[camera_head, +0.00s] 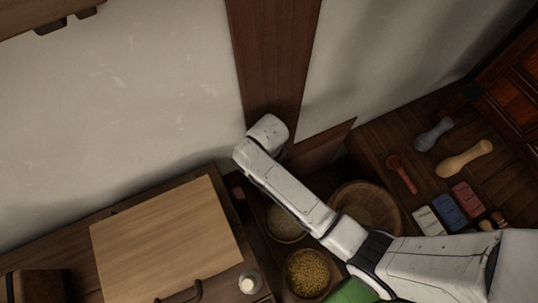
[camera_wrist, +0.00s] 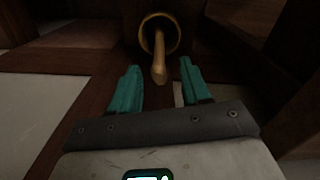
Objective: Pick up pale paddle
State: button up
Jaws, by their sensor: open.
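In the wrist view, a pale wooden handle (camera_wrist: 159,62), likely the pale paddle's, sticks out of a round container with a yellowish rim (camera_wrist: 146,31). Its other end is hidden in the dark inside. My gripper (camera_wrist: 160,72) is open, with teal fingers on either side of the handle's near end. I see no contact, and cannot tell how far apart they are in depth. In the head view my gripper does not show and no paddle is clear; a pale, dumbbell-shaped wooden piece (camera_head: 465,159) lies on the right.
A wooden board (camera_head: 165,245) lies at lower left. Bowls of grain (camera_head: 307,272) and a wide wooden bowl (camera_head: 390,217) stand by my arm. A blue-grey piece (camera_head: 433,134), a red spoon-like piece (camera_head: 402,174) and coloured blocks (camera_head: 449,210) lie at right. A wooden post (camera_head: 272,60) runs up the pale wall.

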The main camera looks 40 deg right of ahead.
notch_tip(320, 180, down, 4)
jog(key=shift+s+f+b, duration=0.1)
jog(key=shift+f+b, duration=0.15)
jog(key=shift+b, duration=0.05)
grip_shut()
dwell(0.3)
